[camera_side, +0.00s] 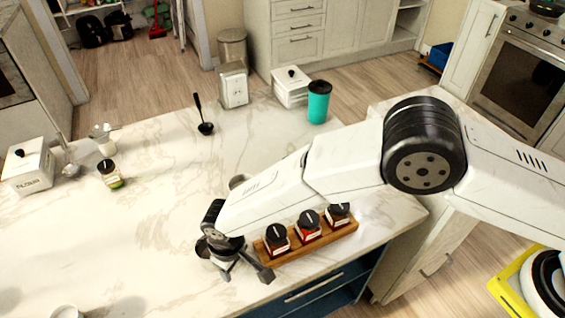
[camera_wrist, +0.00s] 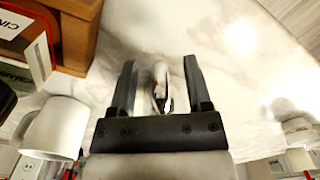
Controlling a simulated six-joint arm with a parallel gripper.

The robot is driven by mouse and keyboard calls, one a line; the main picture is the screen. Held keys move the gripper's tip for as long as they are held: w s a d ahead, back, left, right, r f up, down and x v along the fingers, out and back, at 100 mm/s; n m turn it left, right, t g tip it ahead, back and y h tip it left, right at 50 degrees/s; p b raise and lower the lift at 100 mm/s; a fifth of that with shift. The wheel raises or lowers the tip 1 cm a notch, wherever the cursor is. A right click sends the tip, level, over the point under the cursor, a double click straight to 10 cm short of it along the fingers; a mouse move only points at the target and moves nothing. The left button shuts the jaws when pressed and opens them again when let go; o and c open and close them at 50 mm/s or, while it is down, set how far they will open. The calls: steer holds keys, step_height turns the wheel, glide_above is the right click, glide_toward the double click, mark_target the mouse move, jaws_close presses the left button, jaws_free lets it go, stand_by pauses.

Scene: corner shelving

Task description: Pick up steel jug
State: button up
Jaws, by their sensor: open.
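My gripper (camera_side: 246,272) is low over the front edge of the marble counter, left of the wooden spice rack. In the wrist view its two fingers (camera_wrist: 160,66) stand apart. A small shiny, pale and dark thing (camera_wrist: 160,88) shows between them, apparently part of the steel jug. I cannot tell whether the fingers touch it. In the side view a shiny metal shape (camera_side: 203,248) shows beside the gripper, mostly hidden by it. Another grey metal thing (camera_side: 237,181) peeks out behind my arm; I cannot tell what it is.
The wooden rack (camera_side: 330,238) with three dark-lidded jars is close right of my gripper. A white mug (camera_wrist: 55,128) is at left in the wrist view. A green-based jar (camera_side: 110,175), black ladle (camera_side: 205,127) and teal cup (camera_side: 318,103) stand farther back. The counter's middle is clear.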

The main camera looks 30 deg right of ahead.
steer(key=shift+f, duration=0.5)
steer(key=shift+c, duration=0.2)
jaws_close()
stand_by(1.2)
